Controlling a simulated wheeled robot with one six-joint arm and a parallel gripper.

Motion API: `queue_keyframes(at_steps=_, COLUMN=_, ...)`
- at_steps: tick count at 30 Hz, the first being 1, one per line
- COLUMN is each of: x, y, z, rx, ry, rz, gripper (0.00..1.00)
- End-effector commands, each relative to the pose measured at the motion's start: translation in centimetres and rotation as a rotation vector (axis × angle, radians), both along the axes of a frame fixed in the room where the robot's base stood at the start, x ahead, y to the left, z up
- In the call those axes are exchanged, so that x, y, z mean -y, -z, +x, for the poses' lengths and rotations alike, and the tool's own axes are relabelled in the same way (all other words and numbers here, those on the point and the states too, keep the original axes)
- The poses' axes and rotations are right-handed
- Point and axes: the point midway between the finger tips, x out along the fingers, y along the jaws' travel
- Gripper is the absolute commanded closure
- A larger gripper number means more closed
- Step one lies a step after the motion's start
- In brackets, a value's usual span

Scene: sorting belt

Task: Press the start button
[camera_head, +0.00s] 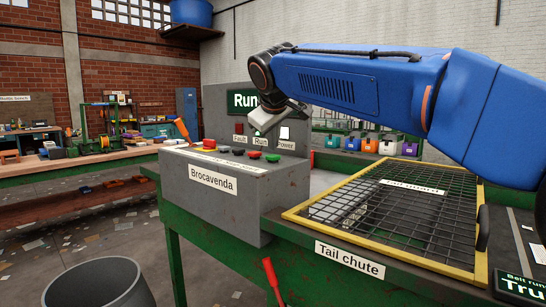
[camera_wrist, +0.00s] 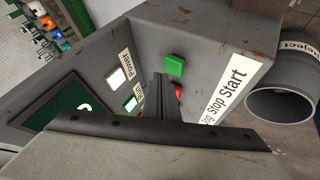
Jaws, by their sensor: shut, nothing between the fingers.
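The green start button (camera_head: 272,157) sits at the right end of the button row on the grey console. It shows unobstructed in the wrist view (camera_wrist: 174,65), in line with the "Start" label (camera_wrist: 232,80). The red button (camera_head: 254,154) is beside it; in the wrist view (camera_wrist: 178,91) my finger partly covers it. My gripper (camera_wrist: 159,80) is shut and empty, with its dark fingers pointing toward the console beside these buttons. In the head view my gripper (camera_head: 266,120) is above the button row, apart from the green button.
The console (camera_head: 220,205) carries black buttons and a red stop knob (camera_head: 209,144). Its upright back panel has a "Run" display (camera_head: 242,102) and a lit white Power lamp (camera_head: 284,132). A yellow-framed mesh guard (camera_head: 470,225) lies to the right. A grey bin (camera_head: 95,285) stands on the floor.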

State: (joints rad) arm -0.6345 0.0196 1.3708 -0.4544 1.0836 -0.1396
Motion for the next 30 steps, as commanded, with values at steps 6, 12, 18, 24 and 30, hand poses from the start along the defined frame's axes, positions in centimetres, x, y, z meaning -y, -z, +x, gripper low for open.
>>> queue_keyframes(at_steps=6, x=0.0, y=-1.3, z=0.1, rx=0.001, ry=0.001, rz=0.001, gripper=1.00)
queue_keyframes(at_steps=12, x=0.0, y=-3.0, z=0.0, rx=0.001, ry=0.000, rz=0.000, gripper=1.00)
queue_keyframes(at_steps=18, x=0.0, y=-4.5, z=0.0, rx=0.001, ry=0.001, rz=0.001, gripper=1.00)
queue_keyframes(at_steps=24, x=0.0, y=-5.0, z=0.0, rx=0.001, ry=-0.001, rz=0.001, gripper=1.00)
queue_keyframes(at_steps=30, x=0.0, y=-5.0, z=0.0, rx=0.001, ry=-0.001, rz=0.001, gripper=1.00)
